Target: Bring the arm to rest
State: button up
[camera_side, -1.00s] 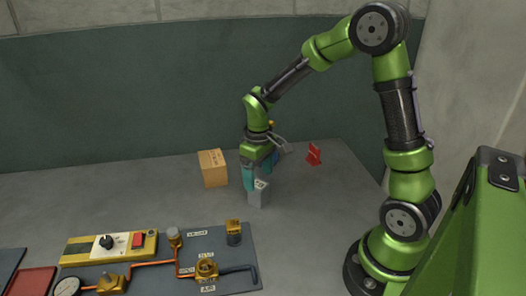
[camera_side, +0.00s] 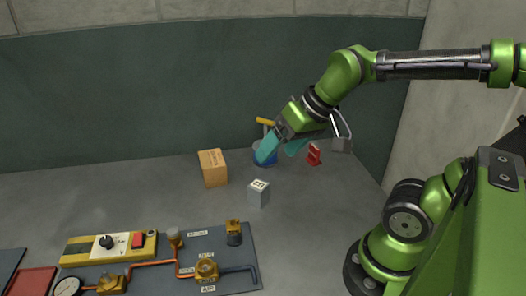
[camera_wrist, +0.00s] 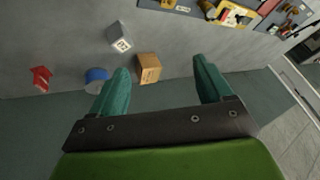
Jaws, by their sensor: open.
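My gripper (camera_side: 281,149) is open and empty, with teal fingers apart, raised and tilted above the back of the table in the side view. It also shows in the wrist view (camera_wrist: 160,86), its fingers spread with nothing between them. A small grey box (camera_side: 258,194) stands alone on the table below and to the left of the gripper; in the wrist view it (camera_wrist: 119,37) is apart from the fingers. A blue object with a yellow top (camera_side: 264,121) is partly hidden behind the gripper in the side view.
A cardboard box (camera_side: 213,168) stands left of the grey box. A red object (camera_side: 313,154) stands at the back right. A panel (camera_side: 215,240) with pipes, valves, a gauge (camera_side: 67,287) and a yellow control box (camera_side: 110,245) lies at the front left. The table's right side is clear.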

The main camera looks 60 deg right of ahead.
jog(key=shift+s+a+r+m+t, duration=0.15)
jog(key=shift+s+a+t, duration=0.1)
jog(key=shift+s, duration=0.25)
jog(key=shift+s+a+r+m+t, duration=0.15)
jog(key=shift+s+a+t, duration=0.1)
jog(key=shift+s, duration=0.25)
